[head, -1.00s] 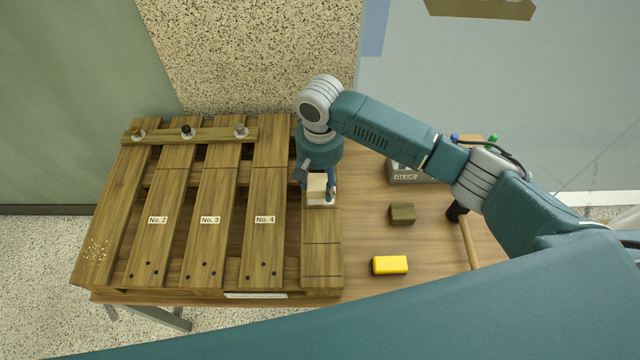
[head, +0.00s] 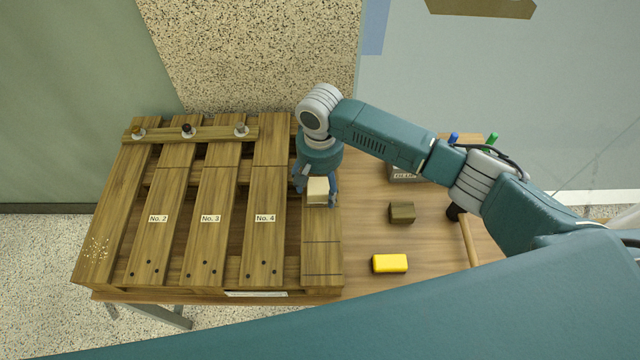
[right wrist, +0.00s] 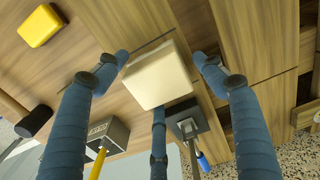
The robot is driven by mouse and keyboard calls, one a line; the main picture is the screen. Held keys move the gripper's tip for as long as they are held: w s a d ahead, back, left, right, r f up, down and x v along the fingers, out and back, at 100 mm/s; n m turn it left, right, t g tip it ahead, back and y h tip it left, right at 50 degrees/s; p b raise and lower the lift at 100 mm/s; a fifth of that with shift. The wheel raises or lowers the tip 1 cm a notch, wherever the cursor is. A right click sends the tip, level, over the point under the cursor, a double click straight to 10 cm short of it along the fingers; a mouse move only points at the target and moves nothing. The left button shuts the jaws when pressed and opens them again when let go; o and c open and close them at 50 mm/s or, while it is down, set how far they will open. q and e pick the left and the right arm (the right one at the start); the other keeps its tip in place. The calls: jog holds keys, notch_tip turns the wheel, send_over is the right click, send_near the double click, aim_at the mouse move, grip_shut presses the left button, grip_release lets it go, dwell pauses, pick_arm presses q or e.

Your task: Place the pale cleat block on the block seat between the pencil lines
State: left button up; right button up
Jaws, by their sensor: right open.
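The pale cleat block (head: 318,190) is at the far part of the pallet's rightmost board (head: 321,258). My right gripper (head: 317,192) is open around it. In the right wrist view the block (right wrist: 158,76) sits between the spread fingers, with gaps at both sides; a third finger is behind it. I cannot tell for sure whether its underside rests flat on the board. Two thin dark lines cross the board nearer the front, and the block is beyond them. A dark line also shows beside the block in the wrist view. My left gripper is not in view.
A yellow block (head: 390,264) and a dark brown block (head: 402,213) lie on the table right of the pallet. Numbered slats (head: 210,220) fill the pallet's left.

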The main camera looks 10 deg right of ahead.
aim_at(320, 186)
notch_tip(320, 186, up, 12)
jog(key=b, duration=0.1)
jog(key=shift+r, duration=0.1)
dwell(0.4)
